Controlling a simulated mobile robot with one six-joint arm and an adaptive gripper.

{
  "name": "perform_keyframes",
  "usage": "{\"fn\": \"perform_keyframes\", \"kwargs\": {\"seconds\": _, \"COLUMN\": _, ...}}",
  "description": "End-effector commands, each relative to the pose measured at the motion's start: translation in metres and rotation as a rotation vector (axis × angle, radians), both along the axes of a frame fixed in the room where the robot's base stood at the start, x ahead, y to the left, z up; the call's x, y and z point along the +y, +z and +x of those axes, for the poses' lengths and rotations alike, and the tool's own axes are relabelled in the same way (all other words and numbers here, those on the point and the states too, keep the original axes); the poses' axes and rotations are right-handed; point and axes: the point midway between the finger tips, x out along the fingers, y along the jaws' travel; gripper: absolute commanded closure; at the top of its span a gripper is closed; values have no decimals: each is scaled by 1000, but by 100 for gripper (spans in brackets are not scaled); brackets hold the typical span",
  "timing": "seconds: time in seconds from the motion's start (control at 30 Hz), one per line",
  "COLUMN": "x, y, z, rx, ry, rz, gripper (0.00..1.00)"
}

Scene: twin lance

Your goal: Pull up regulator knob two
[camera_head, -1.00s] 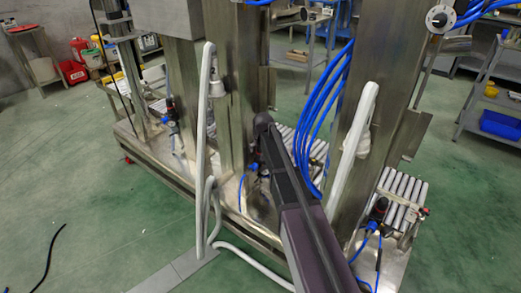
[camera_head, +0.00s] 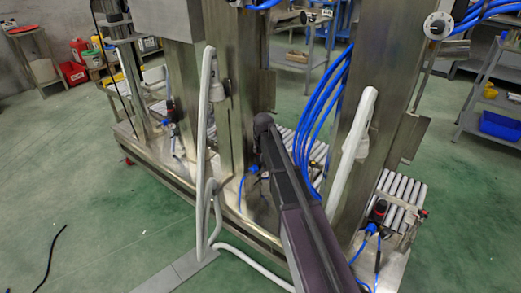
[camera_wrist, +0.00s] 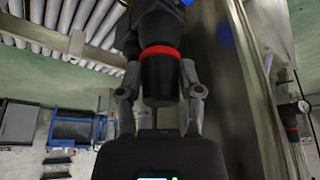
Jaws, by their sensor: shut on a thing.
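A black regulator knob (camera_wrist: 160,80) with a red ring fills the middle of the wrist view. My gripper (camera_wrist: 160,88) has one finger on each side of it and is shut on it. In the wrist view the black body above the ring runs up to a blue fitting at the top edge. In the head view my arm hides the gripper and the held knob, at the middle column. Two other regulators show there, one at the left (camera_head: 171,106) and one at the right (camera_head: 378,211).
Steel columns (camera_head: 236,110) stand close by the arm. Blue hoses (camera_head: 318,120) and a grey pipe (camera_head: 204,140) run near it. Roller conveyors (camera_head: 400,192) lie behind. Another red-ringed regulator with a gauge (camera_wrist: 290,115) shows at right in the wrist view. Green floor in front is open.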

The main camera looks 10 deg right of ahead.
Motion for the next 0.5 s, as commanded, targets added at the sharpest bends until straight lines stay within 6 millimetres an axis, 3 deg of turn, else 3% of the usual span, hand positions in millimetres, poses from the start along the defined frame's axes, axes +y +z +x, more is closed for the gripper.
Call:
{"fn": "perform_keyframes", "kwargs": {"seconds": 0.07, "x": 0, "y": 1, "z": 3, "rx": -7, "ry": 0, "rz": 0, "gripper": 100}}
{"fn": "perform_keyframes", "kwargs": {"seconds": 0.1, "x": 0, "y": 1, "z": 3, "rx": -8, "ry": 0, "rz": 0, "gripper": 50}}
{"fn": "perform_keyframes", "kwargs": {"seconds": 0.23, "x": 0, "y": 1, "z": 3, "rx": -6, "ry": 0, "rz": 0, "gripper": 11}}
{"fn": "perform_keyframes", "kwargs": {"seconds": 0.5, "x": 0, "y": 1, "z": 2, "rx": -5, "ry": 0, "rz": 0, "gripper": 11}}
